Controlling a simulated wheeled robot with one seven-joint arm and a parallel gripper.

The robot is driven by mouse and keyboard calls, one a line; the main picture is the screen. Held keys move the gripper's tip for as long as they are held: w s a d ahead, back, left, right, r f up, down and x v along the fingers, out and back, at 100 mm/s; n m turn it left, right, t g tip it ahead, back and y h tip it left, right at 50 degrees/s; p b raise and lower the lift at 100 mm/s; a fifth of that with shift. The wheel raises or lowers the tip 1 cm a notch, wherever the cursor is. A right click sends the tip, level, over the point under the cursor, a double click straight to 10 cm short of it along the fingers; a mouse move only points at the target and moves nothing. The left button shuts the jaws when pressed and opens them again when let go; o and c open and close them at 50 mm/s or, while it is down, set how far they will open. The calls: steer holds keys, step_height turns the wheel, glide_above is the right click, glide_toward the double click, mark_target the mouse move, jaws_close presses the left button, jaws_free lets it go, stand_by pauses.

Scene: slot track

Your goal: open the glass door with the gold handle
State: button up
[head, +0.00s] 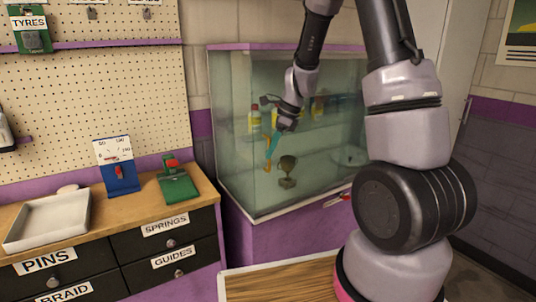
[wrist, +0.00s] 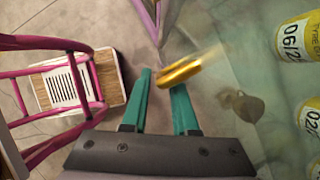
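The glass case (head: 238,120) stands against the wall in the head view, and its clear glass front shows in the wrist view at right (wrist: 235,120). The gold handle (wrist: 180,70) stands out from the glass at my fingertips. In the head view a small gold piece of it (head: 267,168) shows just below the teal fingers. My gripper (wrist: 160,82) is open. The handle's near end lies between the fingertips in the picture and overlaps the right one; whether they touch, I cannot tell. In the head view my gripper (head: 271,148) is in front of the glass.
A trophy (head: 287,172) and bottles (head: 253,120) are behind the glass. A workbench (head: 130,212) with a white tray (head: 48,222) and drawers is at left. A pink-framed stool or cart (wrist: 85,85) stands at left in the wrist view, with grey floor (wrist: 115,20) around it.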

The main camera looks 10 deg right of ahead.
steer(key=shift+x, duration=0.9)
steer(key=shift+d, duration=0.1)
jaws_close()
stand_by(0.8)
